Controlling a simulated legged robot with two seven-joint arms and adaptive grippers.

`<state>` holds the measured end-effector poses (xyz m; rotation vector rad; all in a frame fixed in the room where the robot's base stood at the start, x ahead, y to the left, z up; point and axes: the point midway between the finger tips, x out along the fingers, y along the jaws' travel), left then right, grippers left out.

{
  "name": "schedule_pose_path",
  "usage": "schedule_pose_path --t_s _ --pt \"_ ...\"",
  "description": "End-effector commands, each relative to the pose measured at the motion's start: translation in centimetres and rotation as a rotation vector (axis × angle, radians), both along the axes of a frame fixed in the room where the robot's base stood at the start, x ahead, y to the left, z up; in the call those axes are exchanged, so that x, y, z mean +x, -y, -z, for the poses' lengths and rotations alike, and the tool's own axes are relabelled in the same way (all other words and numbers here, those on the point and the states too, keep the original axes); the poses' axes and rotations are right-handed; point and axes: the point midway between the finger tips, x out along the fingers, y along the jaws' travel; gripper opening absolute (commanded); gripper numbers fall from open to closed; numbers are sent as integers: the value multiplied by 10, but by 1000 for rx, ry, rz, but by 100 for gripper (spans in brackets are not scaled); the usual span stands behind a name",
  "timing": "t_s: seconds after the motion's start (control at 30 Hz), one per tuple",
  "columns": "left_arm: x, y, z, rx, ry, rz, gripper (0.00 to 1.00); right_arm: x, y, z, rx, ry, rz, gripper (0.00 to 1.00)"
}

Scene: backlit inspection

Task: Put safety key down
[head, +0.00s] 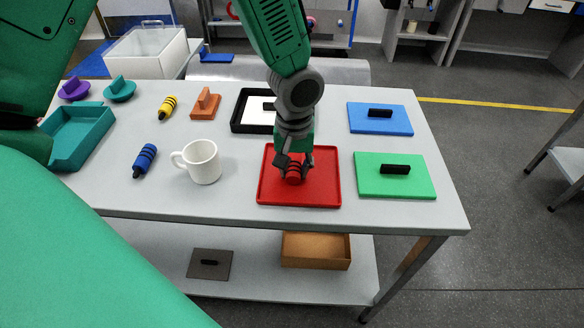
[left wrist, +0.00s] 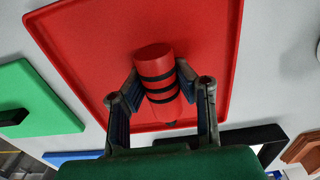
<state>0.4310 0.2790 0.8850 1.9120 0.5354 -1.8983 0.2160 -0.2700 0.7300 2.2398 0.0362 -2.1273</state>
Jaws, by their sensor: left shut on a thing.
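The safety key appears to be the red cylinder with black bands (head: 293,178), which also shows in the left wrist view (left wrist: 154,60). My left gripper (head: 295,164) is shut on it, with one finger on each side in the left wrist view (left wrist: 155,84). The key is over the red tray (head: 328,194), inside its low rim. I cannot tell whether it touches the tray floor. The fingers partly hide the key in the head view. My right gripper is not in view.
A white mug (head: 204,163) stands left of the tray; a green board with a black handle (head: 418,185) lies right. A blue board (head: 366,124) and black-framed tray (head: 240,120) lie behind. Blue (head: 145,160) and yellow (head: 167,107) banded cylinders lie at left.

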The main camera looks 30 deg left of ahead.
Motion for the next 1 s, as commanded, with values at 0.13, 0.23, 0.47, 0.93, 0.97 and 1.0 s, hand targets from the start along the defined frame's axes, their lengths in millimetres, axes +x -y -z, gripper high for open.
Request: schedule_pose_path --t_s 0.13,0.23,0.47,0.93,0.97,1.0 --pt "-2 7 8 -4 -6 6 0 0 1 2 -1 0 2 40" --pt "-2 6 13 -8 -8 7 0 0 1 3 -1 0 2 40" --pt "-2 2 17 -18 -9 5 45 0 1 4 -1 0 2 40" --pt "-3 0 14 -9 -6 5 45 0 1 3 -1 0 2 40" --pt "-3 0 14 -9 -6 5 45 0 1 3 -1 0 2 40" --pt "-3 0 14 -10 -5 5 45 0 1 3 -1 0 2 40"
